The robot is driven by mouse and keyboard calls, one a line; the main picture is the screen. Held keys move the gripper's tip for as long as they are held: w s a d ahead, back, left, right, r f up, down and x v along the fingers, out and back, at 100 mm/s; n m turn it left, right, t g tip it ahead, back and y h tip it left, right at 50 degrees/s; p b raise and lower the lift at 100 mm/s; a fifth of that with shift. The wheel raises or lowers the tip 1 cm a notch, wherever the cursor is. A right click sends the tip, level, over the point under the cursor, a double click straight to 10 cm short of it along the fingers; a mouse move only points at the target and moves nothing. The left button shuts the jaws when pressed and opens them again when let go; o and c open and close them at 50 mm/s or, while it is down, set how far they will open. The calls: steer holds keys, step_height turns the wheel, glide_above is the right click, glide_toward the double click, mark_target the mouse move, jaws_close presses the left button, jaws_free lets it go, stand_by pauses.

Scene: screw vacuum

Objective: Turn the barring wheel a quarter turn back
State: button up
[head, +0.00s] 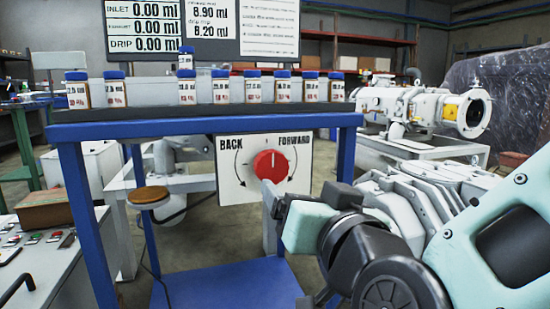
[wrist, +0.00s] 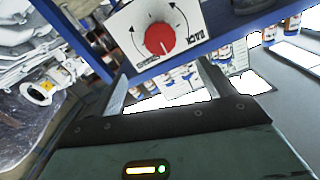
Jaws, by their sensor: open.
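The barring wheel (head: 271,165) is a round red knob on a white panel (head: 233,184) marked BACK on the left and FORWARD on the right, with curved arrows. A white line on the wheel points about straight up in the head view. The wheel (wrist: 160,38) also shows in the wrist view, tilted and roughly upside down. My gripper (wrist: 164,84) is open and empty, its two fingers apart, with the wheel beyond the fingertips. In the head view my gripper (head: 269,190) is just below and in front of the wheel; one finger is mostly hidden.
The panel hangs under a blue bench (head: 200,124) carrying several blue-capped bottles (head: 187,86). Blue legs stand at both sides, and a lower blue shelf (head: 230,284) lies below. A round brown stool (head: 148,195) is to the left. White pump machinery (head: 420,106) stands behind right.

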mark_target(274, 167)
steer(key=p+x, duration=0.7)
steer(key=x, duration=0.6)
steer(key=shift+f, duration=0.1)
steer(key=shift+w+a, duration=0.15)
steer(key=shift+w, duration=0.25)
steer(key=c, duration=1)
